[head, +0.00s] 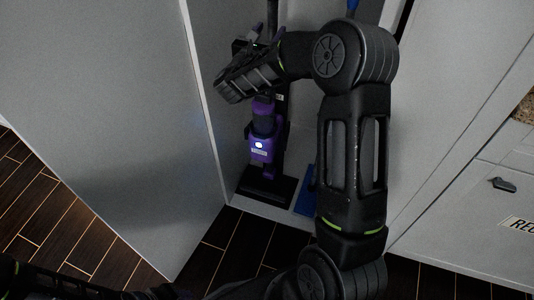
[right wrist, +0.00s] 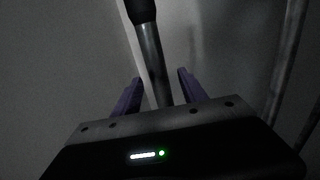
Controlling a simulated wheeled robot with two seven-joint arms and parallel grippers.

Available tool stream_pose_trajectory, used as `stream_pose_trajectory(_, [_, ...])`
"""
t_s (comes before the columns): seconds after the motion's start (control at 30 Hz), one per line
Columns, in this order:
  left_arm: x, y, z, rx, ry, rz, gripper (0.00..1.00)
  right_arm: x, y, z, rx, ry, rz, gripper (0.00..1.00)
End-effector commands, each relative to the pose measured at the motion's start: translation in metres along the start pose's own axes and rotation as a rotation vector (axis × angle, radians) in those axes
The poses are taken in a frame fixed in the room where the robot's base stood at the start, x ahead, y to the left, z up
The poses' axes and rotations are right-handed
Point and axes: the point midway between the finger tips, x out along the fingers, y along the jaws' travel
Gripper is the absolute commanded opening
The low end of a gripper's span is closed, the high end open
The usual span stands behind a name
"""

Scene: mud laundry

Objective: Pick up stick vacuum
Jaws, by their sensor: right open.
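The stick vacuum (head: 262,150) stands upright in an open cabinet in the head view. It has a purple and black body with a lit white spot, a dark flat floor head and a dark tube rising above. My right arm reaches into the cabinet, and its gripper (head: 250,40) is at the tube's height, partly hiding the vacuum. In the right wrist view the open gripper (right wrist: 160,78) has its two purple fingers on either side of a grey tube (right wrist: 152,55) with a dark upper part. The fingers look apart from the tube. My left gripper is out of view.
The cabinet has a left side wall (head: 203,90) and a large pale panel (head: 110,110) to its left. A blue item (head: 306,195) stands on the cabinet floor right of the vacuum. A drawer with a dark handle (head: 503,185) is at the right. Dark tiled floor (head: 240,240) lies in front.

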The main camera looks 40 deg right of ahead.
Motion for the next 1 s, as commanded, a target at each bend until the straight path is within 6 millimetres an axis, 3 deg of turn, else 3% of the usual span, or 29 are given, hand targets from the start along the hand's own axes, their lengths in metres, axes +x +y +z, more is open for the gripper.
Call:
stream_pose_trajectory(0.4, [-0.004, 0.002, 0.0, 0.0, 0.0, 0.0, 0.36, 0.049, 0.002, 0.0, 0.0, -0.001, -0.002, 0.5])
stream_pose_trajectory(1.0, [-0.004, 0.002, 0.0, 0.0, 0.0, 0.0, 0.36, 0.05, 0.002, 0.0, 0.0, -0.001, -0.001, 0.5])
